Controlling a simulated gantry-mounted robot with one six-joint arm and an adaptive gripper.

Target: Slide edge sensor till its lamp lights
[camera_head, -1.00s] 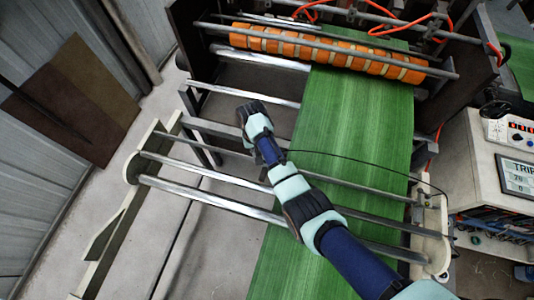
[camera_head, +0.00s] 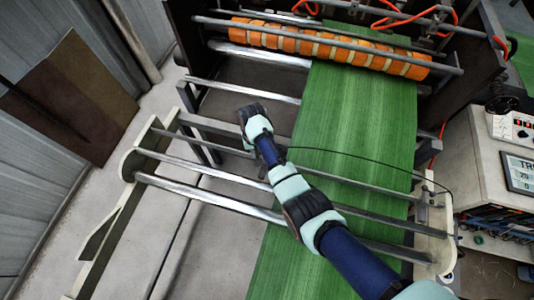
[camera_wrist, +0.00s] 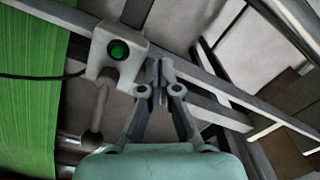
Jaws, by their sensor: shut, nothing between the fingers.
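The edge sensor (camera_wrist: 105,62) is a pale grey block on a flat rail (camera_wrist: 60,18) in the wrist view, with a stubby probe hanging from it. Its round lamp (camera_wrist: 118,49) shows green and looks lit. The green woven web (camera_wrist: 30,80) lies left of the sensor, with its edge near the block. My gripper (camera_wrist: 160,70) has its fingers together and empty, just right of the sensor; whether they touch it I cannot tell. In the head view my gripper (camera_head: 250,112) is left of the web, and the sensor is hidden there.
Steel rollers (camera_head: 205,193) run between pale side frames (camera_head: 130,165). An orange-ringed roller (camera_head: 330,48) stands at the back. A thin black cable (camera_head: 350,155) crosses the web. A control cabinet (camera_head: 485,165) stands at right. Bare floor lies left of the web.

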